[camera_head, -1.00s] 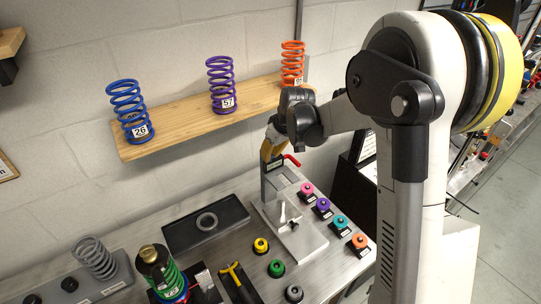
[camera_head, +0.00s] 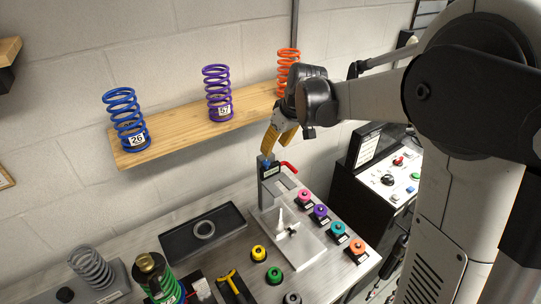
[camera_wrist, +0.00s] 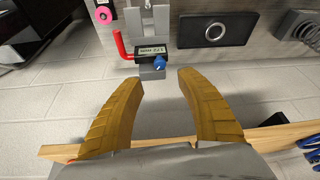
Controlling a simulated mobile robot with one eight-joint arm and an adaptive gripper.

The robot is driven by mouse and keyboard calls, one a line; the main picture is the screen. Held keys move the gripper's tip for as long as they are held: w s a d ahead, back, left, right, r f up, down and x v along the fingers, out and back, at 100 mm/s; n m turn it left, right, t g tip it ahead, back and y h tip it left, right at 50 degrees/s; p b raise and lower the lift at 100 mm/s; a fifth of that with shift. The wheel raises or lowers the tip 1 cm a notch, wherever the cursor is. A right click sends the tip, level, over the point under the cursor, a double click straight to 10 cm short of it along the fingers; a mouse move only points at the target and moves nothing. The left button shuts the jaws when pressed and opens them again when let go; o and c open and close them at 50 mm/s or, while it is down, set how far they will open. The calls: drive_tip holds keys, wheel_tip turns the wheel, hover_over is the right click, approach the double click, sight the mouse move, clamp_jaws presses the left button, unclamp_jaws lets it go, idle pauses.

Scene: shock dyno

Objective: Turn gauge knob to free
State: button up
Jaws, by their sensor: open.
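The gauge (camera_wrist: 150,52) is a small dark box with a light display on a grey stand. Its blue knob (camera_wrist: 159,63) faces me in the wrist view, and a red lever (camera_wrist: 121,45) sticks out to its left. In the head view the gauge (camera_head: 267,170) tops the stand, with the blue knob (camera_head: 266,161) small at its top. My gripper (camera_wrist: 160,78) is open and empty; its yellow fingertips are on either side of the knob in the picture, apart from it. In the head view my gripper (camera_head: 270,144) is just above the gauge. The knob's setting cannot be read.
A wooden shelf (camera_head: 178,132) with blue, purple and orange springs runs along the wall, close to my gripper. Several coloured knobs (camera_head: 320,211) line the bench right of the stand. A black tray (camera_head: 175,244) lies to its left. A control console (camera_head: 352,200) stands at right.

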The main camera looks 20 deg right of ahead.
drive_tip(key=v, duration=0.3)
drive_tip(key=shift+w+f, duration=0.1)
drive_tip(key=f+t+b, duration=0.1)
drive_tip(key=f+b, duration=0.1)
drive_tip(key=s+a+f+m+t+b, duration=0.1)
drive_tip(key=f+t+b, duration=0.1)
drive_tip(key=f+m+t+b, duration=0.1)
drive_tip(key=f+b, duration=0.1)
drive_tip(key=f, duration=0.1)
drive_tip(key=shift+s+a, duration=0.15)
drive_tip(key=shift+a, duration=0.05)
drive_tip(key=shift+c, duration=0.2)
drive_tip(key=m+t+h+b, duration=0.1)
drive_tip(key=m+t+b, duration=0.2)
drive_tip(key=t+b, duration=0.15)
approach(267, 164)
drive_tip(key=shift+t, duration=0.35)
drive_tip(key=x, duration=0.3)
drive_tip(key=b+x, duration=0.1)
drive_tip(key=x, duration=0.2)
drive_tip(key=b+x, duration=0.1)
drive_tip(key=x, duration=0.2)
drive_tip(key=shift+f, duration=0.35)
drive_tip(key=shift+c, duration=0.5)
clamp_jaws()
